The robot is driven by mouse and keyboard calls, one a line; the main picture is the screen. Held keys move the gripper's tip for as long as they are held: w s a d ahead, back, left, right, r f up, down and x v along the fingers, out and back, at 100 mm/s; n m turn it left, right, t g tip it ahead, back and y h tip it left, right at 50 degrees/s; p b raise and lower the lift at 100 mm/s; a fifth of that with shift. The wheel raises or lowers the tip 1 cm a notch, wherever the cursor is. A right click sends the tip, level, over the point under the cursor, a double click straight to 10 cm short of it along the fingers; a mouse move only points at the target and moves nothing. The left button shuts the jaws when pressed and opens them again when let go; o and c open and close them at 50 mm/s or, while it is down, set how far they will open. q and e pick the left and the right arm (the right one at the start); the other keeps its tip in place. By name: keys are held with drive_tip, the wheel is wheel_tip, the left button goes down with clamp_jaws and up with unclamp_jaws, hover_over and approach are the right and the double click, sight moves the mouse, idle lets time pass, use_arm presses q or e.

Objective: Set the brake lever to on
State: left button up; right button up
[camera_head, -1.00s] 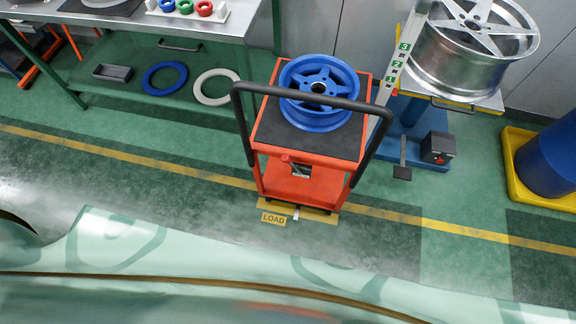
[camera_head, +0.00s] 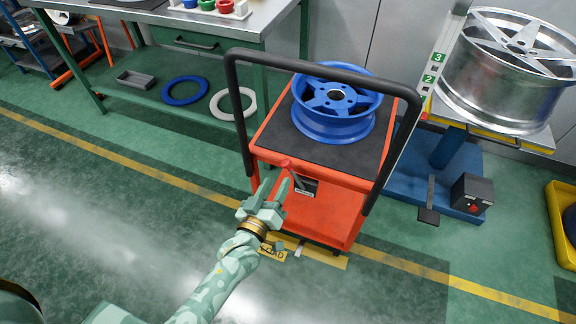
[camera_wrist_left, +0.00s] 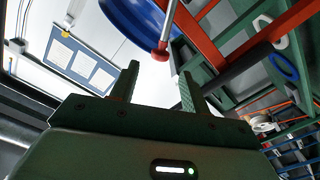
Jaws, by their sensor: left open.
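The brake lever (camera_head: 285,163) has a red knob and a thin rod. It sticks out from the front of the orange cart (camera_head: 320,212), above a small labelled plate (camera_head: 306,187). My left gripper (camera_head: 275,186) is open and empty, just below and in front of the knob in the head view. In the left wrist view the red knob (camera_wrist_left: 160,52) shows just beyond and between the open fingers (camera_wrist_left: 158,82), with no visible contact. The plate's lettering is too small to read. My right gripper is not in view.
A blue wheel (camera_head: 336,103) lies on the cart top, behind a black handle frame (camera_head: 318,67). A steel wheel (camera_head: 508,72) sits on a blue stand at right. A green workbench (camera_head: 190,62) stands at left. Floor is clear at front left. My arm partly covers a yellow sign (camera_head: 272,254).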

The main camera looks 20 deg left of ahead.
sight(286, 162)
use_arm(q)
drive_tip(key=w, duration=0.2)
drive_tip(key=w+b, duration=0.1)
drive_tip(key=w, duration=0.1)
drive_tip(key=w+b, duration=0.1)
drive_tip(key=w, duration=0.2)
drive_tip(key=shift+d+f, duration=0.1)
drive_tip(key=shift+f, duration=0.15)
drive_tip(key=shift+w+r+b, duration=0.15)
drive_tip(key=shift+w+b, duration=0.15)
drive_tip(key=shift+w, duration=0.3)
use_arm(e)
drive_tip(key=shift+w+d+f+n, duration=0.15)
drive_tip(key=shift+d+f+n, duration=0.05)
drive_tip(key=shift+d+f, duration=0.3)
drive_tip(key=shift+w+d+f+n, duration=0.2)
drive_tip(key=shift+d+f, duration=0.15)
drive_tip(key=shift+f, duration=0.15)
use_arm(q)
clamp_jaws()
